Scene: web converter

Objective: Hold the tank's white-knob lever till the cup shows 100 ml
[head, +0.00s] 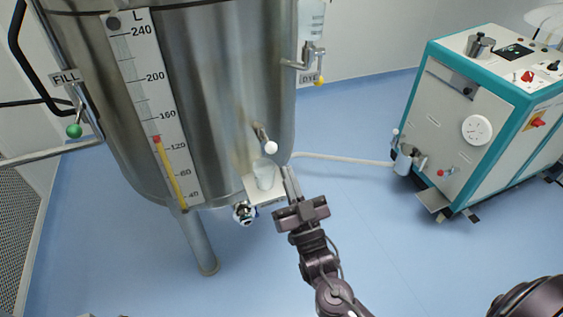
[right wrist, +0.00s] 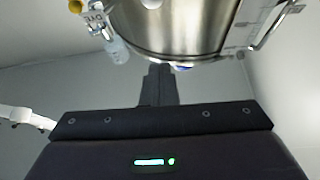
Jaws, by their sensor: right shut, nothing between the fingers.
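A clear cup (head: 264,176) stands on a small white shelf (head: 268,196) below the knob. Its level and marks are too small to read. My right gripper (head: 291,184) is shut and empty, just right of the cup and below the knob. My left gripper is not in view.
A green-knobbed FILL lever (head: 74,131) and a scale (head: 155,110) are on the tank's left. A yellow-tipped DYE tap (head: 318,80) is at its right. A teal-edged machine (head: 480,110) stands right, joined by a white hose (head: 345,158). The blue floor between is clear.

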